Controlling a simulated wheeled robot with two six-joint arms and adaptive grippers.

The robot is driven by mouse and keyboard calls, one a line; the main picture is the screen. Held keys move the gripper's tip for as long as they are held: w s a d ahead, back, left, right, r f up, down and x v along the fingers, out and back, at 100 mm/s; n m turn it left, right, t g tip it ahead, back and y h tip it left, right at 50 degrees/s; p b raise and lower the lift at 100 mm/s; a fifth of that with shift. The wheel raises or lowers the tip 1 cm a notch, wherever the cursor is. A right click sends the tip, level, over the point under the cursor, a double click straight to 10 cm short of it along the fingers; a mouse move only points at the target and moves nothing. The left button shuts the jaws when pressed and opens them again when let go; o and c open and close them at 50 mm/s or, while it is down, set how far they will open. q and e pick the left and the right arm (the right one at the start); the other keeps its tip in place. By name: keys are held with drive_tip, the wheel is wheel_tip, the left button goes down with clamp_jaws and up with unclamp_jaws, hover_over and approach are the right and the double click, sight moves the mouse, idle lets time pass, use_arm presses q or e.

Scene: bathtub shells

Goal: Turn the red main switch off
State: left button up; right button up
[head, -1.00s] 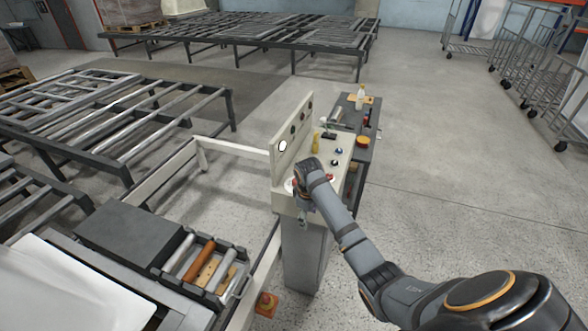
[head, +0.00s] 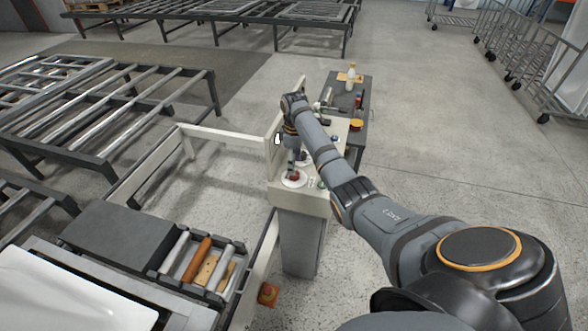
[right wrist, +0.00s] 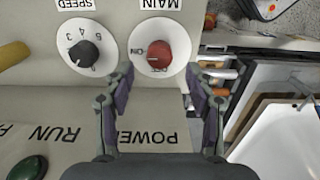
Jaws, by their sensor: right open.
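The red main switch (right wrist: 160,53) is a round knob on a white dial plate under an upside-down MAIN label in the right wrist view. A short pale mark shows on the knob's lower-left side; the small lettering around it is hard to read. In the head view the red switch (head: 293,177) sits at the near end of the control panel (head: 304,198). My right gripper (right wrist: 159,88) is open, its two fingers apart and empty, with the knob just beyond the fingertips and between their lines. In the head view the right gripper (head: 292,163) hangs over the switch. My left gripper is not in view.
A black speed dial (right wrist: 84,54) is beside the main switch, and a green button (right wrist: 28,168) is at lower left. A dark side table (head: 345,92) with a bottle stands behind the panel.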

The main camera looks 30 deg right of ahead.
wheel_tip(320, 180, down, 4)
drive_tip(key=shift+f, duration=0.45)
drive_tip(key=shift+c, duration=0.8)
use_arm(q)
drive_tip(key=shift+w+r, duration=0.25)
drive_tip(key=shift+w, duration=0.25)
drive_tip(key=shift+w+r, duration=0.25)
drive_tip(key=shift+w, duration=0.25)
use_arm(e)
drive_tip(key=c, duration=1)
